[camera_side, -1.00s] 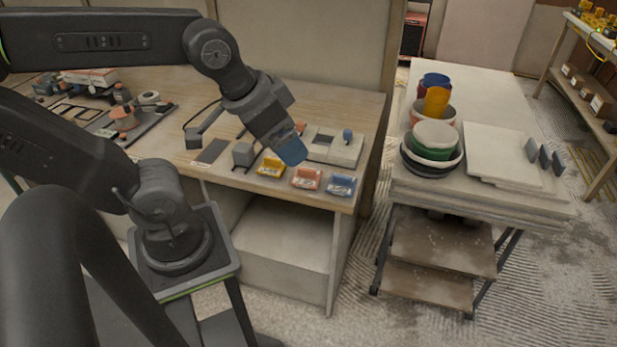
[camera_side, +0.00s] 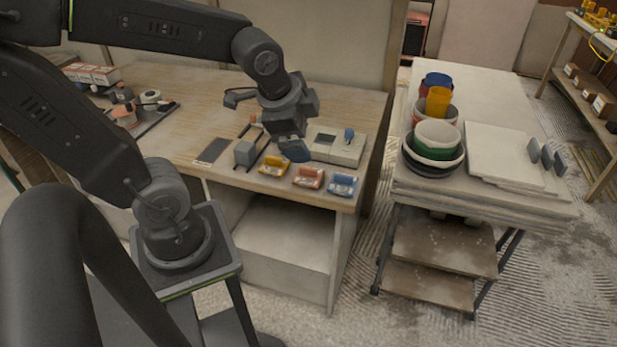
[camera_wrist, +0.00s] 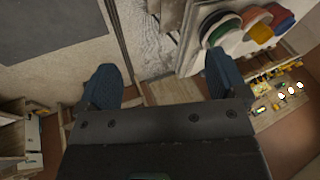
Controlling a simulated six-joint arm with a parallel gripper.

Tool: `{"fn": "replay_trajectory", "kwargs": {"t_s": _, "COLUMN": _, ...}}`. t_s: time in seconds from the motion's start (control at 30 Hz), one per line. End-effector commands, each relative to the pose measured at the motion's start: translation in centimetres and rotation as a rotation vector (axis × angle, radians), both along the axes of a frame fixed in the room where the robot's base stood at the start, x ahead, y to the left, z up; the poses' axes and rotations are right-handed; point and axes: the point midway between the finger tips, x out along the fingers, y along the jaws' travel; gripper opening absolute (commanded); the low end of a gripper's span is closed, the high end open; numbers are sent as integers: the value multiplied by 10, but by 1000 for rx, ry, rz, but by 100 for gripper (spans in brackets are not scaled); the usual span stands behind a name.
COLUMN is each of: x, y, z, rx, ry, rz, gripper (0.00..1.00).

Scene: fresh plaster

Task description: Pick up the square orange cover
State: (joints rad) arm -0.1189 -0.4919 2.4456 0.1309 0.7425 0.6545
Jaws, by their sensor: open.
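An orange piece (camera_side: 308,177), which looks like the square orange cover, sits at the front edge of the workbench in the side view. It lies between a similar yellow piece (camera_side: 274,165) and a blue one (camera_side: 343,184). It is too small to tell the cover from its base. My gripper (camera_side: 294,150) is above the bench, behind and slightly left of the orange piece, and apart from it. In the wrist view my gripper (camera_wrist: 162,78) is open, with its two blue fingers wide apart and nothing between them. I cannot make out the orange piece there.
A pale box-like device (camera_side: 336,146) stands on the bench just right of my gripper. A trolley (camera_side: 487,205) with bowls (camera_side: 437,136) stands right of the bench, across a gap.

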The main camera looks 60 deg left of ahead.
Motion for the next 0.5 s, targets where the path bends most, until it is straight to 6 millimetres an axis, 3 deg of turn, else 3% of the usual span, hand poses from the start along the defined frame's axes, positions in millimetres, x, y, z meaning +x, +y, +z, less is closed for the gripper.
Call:
{"fn": "replay_trajectory", "kwargs": {"t_s": 0.2, "x": 35, "y": 46, "z": -41, "rx": 299, "ry": 169, "rz": -486, "gripper": 92}}
{"fn": "replay_trajectory", "kwargs": {"t_s": 0.5, "x": 61, "y": 103, "z": -104, "rx": 588, "ry": 399, "rz": -1195, "gripper": 92}}
